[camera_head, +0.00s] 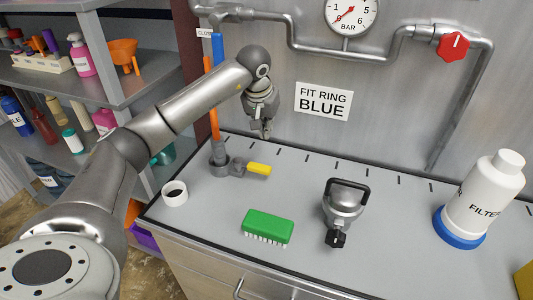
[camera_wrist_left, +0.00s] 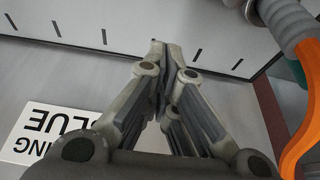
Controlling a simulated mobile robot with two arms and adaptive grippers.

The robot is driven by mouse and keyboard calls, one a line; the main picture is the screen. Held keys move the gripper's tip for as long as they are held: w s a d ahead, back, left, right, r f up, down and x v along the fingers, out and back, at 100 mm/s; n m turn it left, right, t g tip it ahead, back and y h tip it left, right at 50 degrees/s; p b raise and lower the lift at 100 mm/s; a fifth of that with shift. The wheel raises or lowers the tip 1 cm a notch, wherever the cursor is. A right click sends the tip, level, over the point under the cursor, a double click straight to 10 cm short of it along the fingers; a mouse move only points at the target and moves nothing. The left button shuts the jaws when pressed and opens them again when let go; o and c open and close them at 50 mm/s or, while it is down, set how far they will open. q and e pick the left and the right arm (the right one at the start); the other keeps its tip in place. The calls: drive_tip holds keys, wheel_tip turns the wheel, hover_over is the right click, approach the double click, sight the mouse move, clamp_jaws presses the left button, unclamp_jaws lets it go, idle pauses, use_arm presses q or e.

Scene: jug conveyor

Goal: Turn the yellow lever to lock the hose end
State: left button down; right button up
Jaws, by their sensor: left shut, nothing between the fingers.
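The yellow lever (camera_head: 259,169) sticks out to the right from a grey fitting (camera_head: 219,158) on the bench, at the foot of the orange hose (camera_head: 213,112). My left gripper (camera_head: 267,134) is above and behind the lever, apart from it. Its fingers are closed together and empty, which also shows in the left wrist view (camera_wrist_left: 158,45). In that view the orange hose (camera_wrist_left: 305,130) and a ribbed grey hose end (camera_wrist_left: 285,22) are at the right edge. The lever is not visible there. My right gripper is not in view.
On the bench (camera_head: 300,180) are a white ring (camera_head: 174,193), a green brush (camera_head: 267,227), a metal handled tool (camera_head: 343,205) and a white filter bottle (camera_head: 487,195). A wall panel with a gauge (camera_head: 351,14) and red valve (camera_head: 453,46) stands behind. Shelves are at left.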

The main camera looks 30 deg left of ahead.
sight(252, 166)
use_arm(q)
drive_tip(key=p+x, duration=0.3)
drive_tip(key=x, duration=0.6)
drive_tip(key=shift+w+f, duration=0.2)
drive_tip(key=shift+f, duration=0.05)
drive_tip(key=shift+s+f+p, duration=0.15)
drive_tip(key=shift+f+p, duration=0.1)
drive_tip(key=shift+p, duration=0.05)
drive_tip(key=s, duration=0.1)
drive_tip(key=s+p, duration=0.1)
drive_tip(key=shift+s+d, duration=0.3)
drive_tip(key=shift+s+d+p, duration=0.1)
drive_tip(key=shift+s+p, duration=0.25)
drive_tip(key=shift+s, duration=0.05)
drive_tip(key=shift+f, duration=0.1)
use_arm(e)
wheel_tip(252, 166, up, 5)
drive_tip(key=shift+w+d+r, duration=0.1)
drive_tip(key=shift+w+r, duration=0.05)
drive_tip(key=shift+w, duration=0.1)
